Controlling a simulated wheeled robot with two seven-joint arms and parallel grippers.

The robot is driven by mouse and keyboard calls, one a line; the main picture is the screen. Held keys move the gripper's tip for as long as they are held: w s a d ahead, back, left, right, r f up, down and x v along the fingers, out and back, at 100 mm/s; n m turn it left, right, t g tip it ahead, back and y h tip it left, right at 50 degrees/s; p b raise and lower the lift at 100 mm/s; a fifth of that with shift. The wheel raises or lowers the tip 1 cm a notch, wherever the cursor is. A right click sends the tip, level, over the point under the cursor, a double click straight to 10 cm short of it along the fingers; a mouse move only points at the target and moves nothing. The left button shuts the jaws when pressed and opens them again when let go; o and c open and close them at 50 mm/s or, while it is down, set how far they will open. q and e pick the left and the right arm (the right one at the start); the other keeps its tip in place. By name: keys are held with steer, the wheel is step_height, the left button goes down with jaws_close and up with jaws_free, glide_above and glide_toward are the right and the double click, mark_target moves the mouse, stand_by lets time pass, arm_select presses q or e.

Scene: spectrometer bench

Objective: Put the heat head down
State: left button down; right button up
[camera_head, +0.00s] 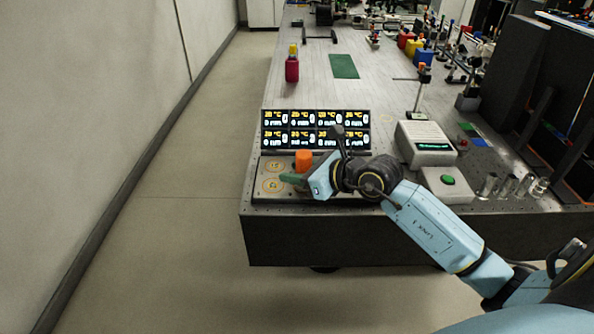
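An orange cylinder (303,158), which may be the heat head, shows over the flat panel with numbered round spots (272,166) at the bench's near left. My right arm reaches in from the right. My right gripper (292,179) is over this panel, with a green finger-like part pointing left. The orange cylinder is right at the gripper, and its lower part is hidden. I cannot tell whether the fingers hold it or whether it touches the panel. My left gripper is not in view.
A display block (315,130) with several lit readouts stands behind the panel. A white instrument (425,143) and a green-button box (447,184) are to the right, with small glass vessels (507,186) beyond. A red bottle (292,68) stands farther back. Bench around the green mat (343,66) is fairly clear.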

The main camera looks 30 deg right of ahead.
steer(key=o, duration=0.4)
steer(key=shift+c, duration=0.2)
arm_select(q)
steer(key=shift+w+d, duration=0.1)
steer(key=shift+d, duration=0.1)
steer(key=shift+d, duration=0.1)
arm_select(e)
steer(key=shift+s+r, duration=0.1)
steer(key=shift+r, duration=0.15)
steer(key=v, duration=1)
steer(key=shift+s+d+p, duration=0.1)
steer(key=shift+s+p, duration=0.15)
steer(key=shift+p, duration=0.15)
steer(key=shift+s+d+r, duration=0.25)
steer(key=shift+s+r, duration=0.1)
steer(key=shift+s, duration=0.15)
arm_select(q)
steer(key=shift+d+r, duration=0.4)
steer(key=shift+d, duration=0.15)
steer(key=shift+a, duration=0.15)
